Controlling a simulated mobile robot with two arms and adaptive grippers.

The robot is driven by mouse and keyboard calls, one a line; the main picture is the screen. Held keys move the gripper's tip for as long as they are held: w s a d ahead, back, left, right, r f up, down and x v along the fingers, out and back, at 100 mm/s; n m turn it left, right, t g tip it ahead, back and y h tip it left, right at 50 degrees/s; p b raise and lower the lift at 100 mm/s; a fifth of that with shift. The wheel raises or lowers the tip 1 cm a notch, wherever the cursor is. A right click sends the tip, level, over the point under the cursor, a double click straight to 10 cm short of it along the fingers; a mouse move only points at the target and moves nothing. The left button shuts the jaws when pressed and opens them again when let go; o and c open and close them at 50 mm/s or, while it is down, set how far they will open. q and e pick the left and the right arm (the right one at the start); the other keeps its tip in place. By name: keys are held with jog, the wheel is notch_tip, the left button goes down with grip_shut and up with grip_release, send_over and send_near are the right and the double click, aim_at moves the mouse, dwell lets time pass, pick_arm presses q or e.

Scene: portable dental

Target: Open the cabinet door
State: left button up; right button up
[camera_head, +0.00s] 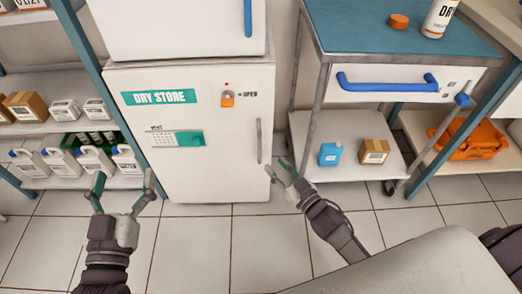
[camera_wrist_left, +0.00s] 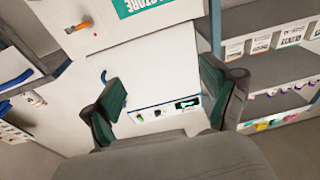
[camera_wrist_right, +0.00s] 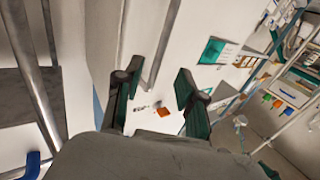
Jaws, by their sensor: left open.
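The white cabinet (camera_head: 185,184) with a green "DRY STORE" label stands in the middle of the head view, its door looking shut. Its grey vertical handle (camera_head: 259,141) is near the door's right edge; a grey bar, likely this handle, also shows in the right wrist view (camera_wrist_right: 166,42). My right gripper (camera_head: 278,167) is open and empty, just below and right of the handle's lower end. My left gripper (camera_head: 124,181) is open and empty, in front of the cabinet's lower left and the shelf. A small orange lock-like piece (camera_head: 227,100) sits on the door's upper right.
A white upper unit with a blue handle (camera_head: 248,18) is above the cabinet. A teal-topped cart (camera_head: 375,25) with a blue drawer handle (camera_head: 388,82) stands to the right. Shelves with white jugs (camera_head: 95,160) are on the left. The tiled floor in front is free.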

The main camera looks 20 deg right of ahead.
aim_at(260, 149)
jog(key=b+x, duration=0.2)
jog(key=x, duration=0.6)
jog(key=shift+w+f, duration=0.1)
jog(key=shift+w, duration=0.05)
jog(key=shift+w+a, duration=0.2)
jog(key=shift+w, duration=0.25)
pick_arm(q)
jog(key=s+r+t+h, duration=0.2)
jog(key=s+r+t, duration=0.2)
jog(key=r, duration=0.5)
jog(key=t, duration=0.2)
jog(key=shift+d+t, duration=0.15)
jog(key=shift+t, duration=0.25)
pick_arm(e)
grip_shut()
